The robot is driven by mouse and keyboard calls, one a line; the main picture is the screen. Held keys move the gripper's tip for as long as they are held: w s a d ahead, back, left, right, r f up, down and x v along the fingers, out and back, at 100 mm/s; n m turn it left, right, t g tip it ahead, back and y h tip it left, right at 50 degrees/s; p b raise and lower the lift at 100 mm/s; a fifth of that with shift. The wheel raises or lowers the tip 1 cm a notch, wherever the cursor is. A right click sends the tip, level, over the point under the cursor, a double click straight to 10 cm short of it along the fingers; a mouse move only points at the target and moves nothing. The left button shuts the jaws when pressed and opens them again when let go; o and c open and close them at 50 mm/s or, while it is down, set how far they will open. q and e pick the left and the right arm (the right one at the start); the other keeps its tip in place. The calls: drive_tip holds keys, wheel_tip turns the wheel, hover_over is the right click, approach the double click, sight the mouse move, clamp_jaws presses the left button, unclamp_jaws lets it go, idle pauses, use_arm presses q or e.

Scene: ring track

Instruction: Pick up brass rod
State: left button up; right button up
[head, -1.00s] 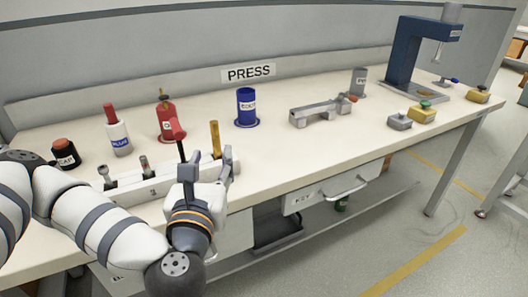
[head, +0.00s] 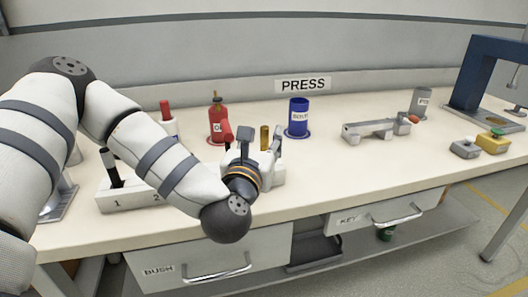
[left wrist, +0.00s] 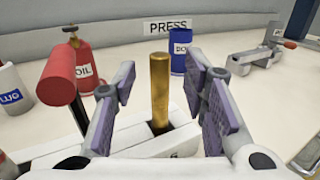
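The brass rod (head: 264,138) stands upright in the white numbered rack (head: 137,198), towards its right end. It also shows in the left wrist view (left wrist: 160,88), where its lower end is hidden in a slot of the rack. My left gripper (head: 259,146) is open, with nothing held. In the left wrist view its two padded fingers stand to the left and right of the rod, with a gap on each side. My right gripper is in neither view.
A red-headed tool (left wrist: 56,84) with a black handle stands close left of the left finger. A red oil can (head: 217,120) and a blue cup (head: 299,117) stand behind the rack. A grey clamp-like fixture (head: 372,129) lies to the right. The bench between is clear.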

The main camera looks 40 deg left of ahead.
use_arm(q)
drive_tip(key=shift+x, duration=1.25)
clamp_jaws()
drive_tip(key=shift+r, duration=0.15)
